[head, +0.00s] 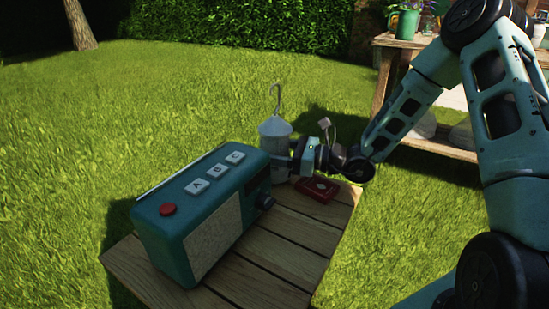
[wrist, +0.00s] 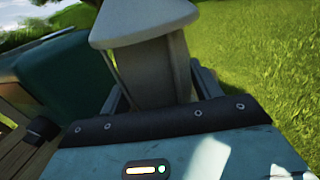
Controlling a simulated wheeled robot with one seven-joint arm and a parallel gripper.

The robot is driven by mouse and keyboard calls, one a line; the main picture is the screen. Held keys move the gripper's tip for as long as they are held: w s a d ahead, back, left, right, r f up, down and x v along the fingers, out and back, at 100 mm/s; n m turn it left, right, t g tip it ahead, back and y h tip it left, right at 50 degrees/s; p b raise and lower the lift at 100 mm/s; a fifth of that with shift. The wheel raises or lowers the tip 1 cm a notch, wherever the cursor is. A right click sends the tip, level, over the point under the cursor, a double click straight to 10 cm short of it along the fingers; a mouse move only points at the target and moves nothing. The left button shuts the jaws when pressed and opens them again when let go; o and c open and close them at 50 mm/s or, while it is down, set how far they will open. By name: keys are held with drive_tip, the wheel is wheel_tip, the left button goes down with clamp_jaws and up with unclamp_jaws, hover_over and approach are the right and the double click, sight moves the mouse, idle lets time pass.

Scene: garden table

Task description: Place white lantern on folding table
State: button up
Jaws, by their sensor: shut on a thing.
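The white lantern (head: 273,141) has a cone-shaped top and a hook above it. It is upright at the far end of the wooden folding table (head: 300,232), behind the radio. My gripper (head: 296,158) reaches it from the right and is shut on its body.
A teal radio (head: 205,215) with A, B, C buttons and a red knob fills the table's left part. A red box (head: 318,189) lies just below my gripper. The front right tabletop is bare. A wooden bench with pots (head: 405,22) stands behind on the grass.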

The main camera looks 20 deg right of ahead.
drive_tip(key=shift+f, duration=0.25)
drive_tip(key=o, duration=1.3)
drive_tip(key=shift+s+d+r, duration=0.1)
drive_tip(key=shift+d, duration=0.05)
drive_tip(key=p+v, duration=0.4)
drive_tip(key=v, duration=0.6)
drive_tip(key=shift+d, duration=0.1)
drive_tip(key=shift+s+d, duration=0.5)
drive_tip(key=shift+s, duration=0.05)
